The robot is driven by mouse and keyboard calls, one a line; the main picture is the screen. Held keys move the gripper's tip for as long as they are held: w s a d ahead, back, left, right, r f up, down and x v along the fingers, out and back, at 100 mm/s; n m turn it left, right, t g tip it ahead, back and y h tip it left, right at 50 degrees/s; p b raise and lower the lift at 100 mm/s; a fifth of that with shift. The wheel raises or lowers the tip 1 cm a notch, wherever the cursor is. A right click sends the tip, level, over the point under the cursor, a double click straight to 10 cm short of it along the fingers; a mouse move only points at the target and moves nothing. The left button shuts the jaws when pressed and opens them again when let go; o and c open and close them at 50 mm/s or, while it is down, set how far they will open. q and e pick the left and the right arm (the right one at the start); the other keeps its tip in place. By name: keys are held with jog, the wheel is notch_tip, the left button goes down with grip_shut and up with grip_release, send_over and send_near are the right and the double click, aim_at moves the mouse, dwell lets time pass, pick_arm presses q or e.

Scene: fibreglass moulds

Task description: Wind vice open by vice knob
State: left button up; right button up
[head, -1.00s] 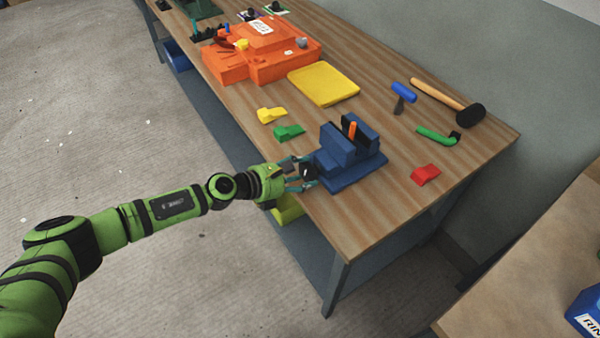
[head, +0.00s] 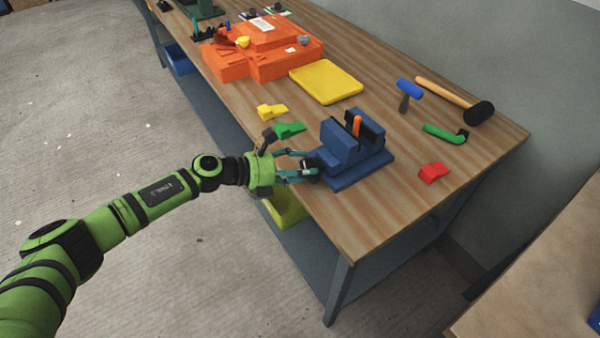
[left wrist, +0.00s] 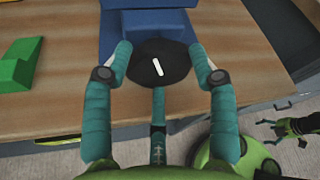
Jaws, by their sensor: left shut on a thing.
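The blue vice (head: 352,160) stands near the front edge of the workbench, with an orange piece (head: 357,125) upright between its jaws. Its dark round vice knob (left wrist: 165,72), with a white mark on its face, sticks out towards my left arm. My left gripper (head: 305,170) is at the knob, its fingers shut around the rim. In the left wrist view, two teal fingers of the left gripper (left wrist: 162,68) flank the knob and a third comes from below. The knob is mostly hidden by the fingers in the head view.
Green (head: 289,130) and yellow (head: 271,111) wedges lie left of the vice, a red wedge (head: 433,172) right of it. Behind are a yellow slab (head: 326,82), a blue-headed tool (head: 409,90), a mallet (head: 455,100) and a green-handled tool (head: 445,133). Orange moulds (head: 262,50) stand farther back.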

pick_arm(q)
jog(key=shift+w+a+f, duration=0.1)
jog(key=shift+f, duration=0.1)
dwell(0.4)
jog(key=o, duration=0.8)
jog(key=shift+o, duration=1.1)
jog(key=shift+w+f, duration=0.1)
jog(key=shift+w, duration=0.05)
jog(key=v, duration=0.8)
jog(key=shift+o, duration=0.4)
